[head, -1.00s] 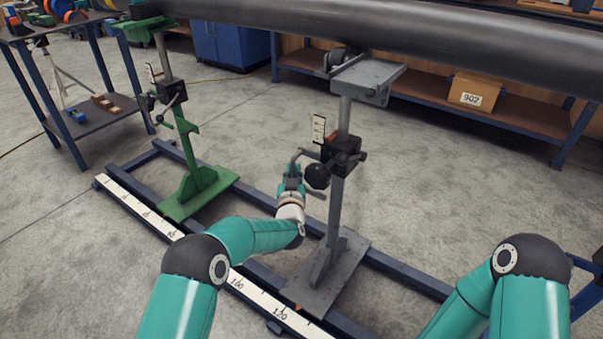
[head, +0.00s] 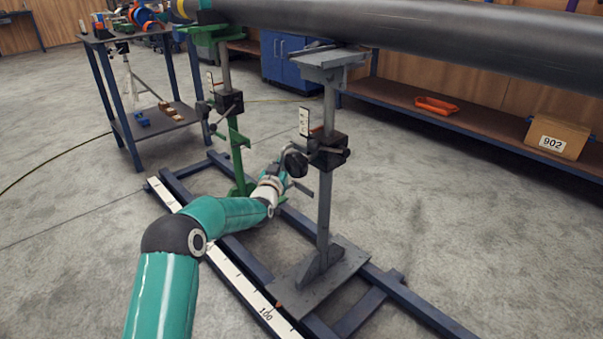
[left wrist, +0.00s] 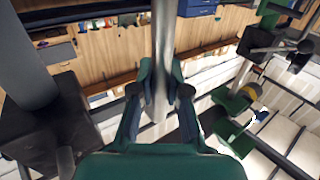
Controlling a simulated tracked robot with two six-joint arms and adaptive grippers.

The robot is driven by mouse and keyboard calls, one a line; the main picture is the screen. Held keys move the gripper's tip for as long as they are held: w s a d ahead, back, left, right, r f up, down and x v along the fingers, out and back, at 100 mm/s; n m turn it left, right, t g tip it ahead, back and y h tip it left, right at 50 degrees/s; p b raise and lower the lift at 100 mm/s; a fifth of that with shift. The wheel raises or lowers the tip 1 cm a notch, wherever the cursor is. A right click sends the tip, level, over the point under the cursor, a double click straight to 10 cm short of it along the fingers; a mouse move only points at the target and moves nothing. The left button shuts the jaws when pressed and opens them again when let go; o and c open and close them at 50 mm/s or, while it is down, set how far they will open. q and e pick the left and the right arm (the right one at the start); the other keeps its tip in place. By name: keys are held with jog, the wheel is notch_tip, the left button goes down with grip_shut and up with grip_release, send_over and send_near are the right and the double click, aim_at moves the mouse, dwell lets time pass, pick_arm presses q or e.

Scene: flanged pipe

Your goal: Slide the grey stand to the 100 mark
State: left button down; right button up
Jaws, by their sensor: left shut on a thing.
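The grey stand (head: 326,205) stands upright on the blue rail frame, its foot plate (head: 325,284) across the rails. An orange pointer (head: 280,304) at the plate's near-left corner is close beside the 100 mark (head: 265,313) on the white scale (head: 228,268). I cannot tell whether it lines up exactly. My right gripper is out of view.
A green stand (head: 237,145) is on the same rails, further back left. A dark pipe (head: 430,35) runs above both stands. A blue cross member (head: 365,305) lies right of the grey foot. A side table (head: 155,125) is at the left.

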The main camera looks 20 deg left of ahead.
pick_arm(q)
jog(key=shift+a, duration=0.75)
jog(key=c, duration=1.3)
grip_release()
jog(key=shift+d+r, duration=0.1)
jog(key=shift+o, duration=0.8)
jog(key=shift+d, duration=0.2)
jog(key=v, duration=1.2)
